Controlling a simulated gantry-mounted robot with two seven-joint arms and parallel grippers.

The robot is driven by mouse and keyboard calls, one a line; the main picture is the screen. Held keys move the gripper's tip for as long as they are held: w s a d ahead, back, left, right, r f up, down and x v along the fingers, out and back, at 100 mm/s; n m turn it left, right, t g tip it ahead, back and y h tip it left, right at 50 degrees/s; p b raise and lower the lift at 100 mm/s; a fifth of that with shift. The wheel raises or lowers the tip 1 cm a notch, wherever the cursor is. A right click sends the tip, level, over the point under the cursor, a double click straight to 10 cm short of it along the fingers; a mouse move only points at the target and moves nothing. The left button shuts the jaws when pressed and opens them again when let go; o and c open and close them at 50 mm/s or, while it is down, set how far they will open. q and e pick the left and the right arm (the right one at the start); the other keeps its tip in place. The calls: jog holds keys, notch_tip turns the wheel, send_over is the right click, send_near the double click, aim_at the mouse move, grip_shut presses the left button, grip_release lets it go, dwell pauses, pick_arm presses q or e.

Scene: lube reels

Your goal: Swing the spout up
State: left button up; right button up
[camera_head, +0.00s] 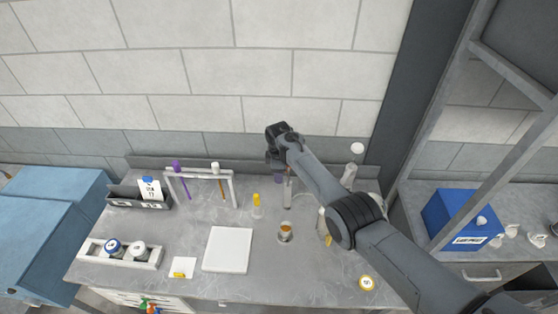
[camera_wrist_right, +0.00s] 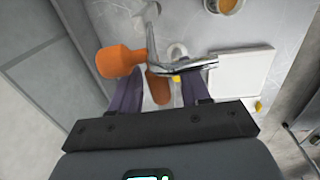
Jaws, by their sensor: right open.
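My right gripper (camera_head: 277,160) is above the back of the bench in the head view, with its fingers pointing down. In the right wrist view the right gripper (camera_wrist_right: 162,88) has its two dark fingers apart. A bent grey metal piece (camera_wrist_right: 190,67), which looks like the spout, crosses in front of the fingertips. An orange knob-like part (camera_wrist_right: 115,62) joins it at the left, and a brown rounded part (camera_wrist_right: 158,86) sits between the fingers. I cannot tell whether the fingers touch any of them. In the head view my arm hides most of this fixture. My left gripper is not in view.
A white board (camera_head: 228,250) lies on the grey bench, with a cup of amber liquid (camera_head: 285,232) to its right. A white rack (camera_head: 200,173) with upright tubes stands further left. A blue box (camera_head: 462,218) is at the right. The front middle is fairly clear.

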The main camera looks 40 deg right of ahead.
jog(key=r, duration=0.9)
jog(key=shift+s+a+r, duration=0.15)
jog(key=shift+s+a, duration=0.1)
jog(key=shift+s, duration=0.1)
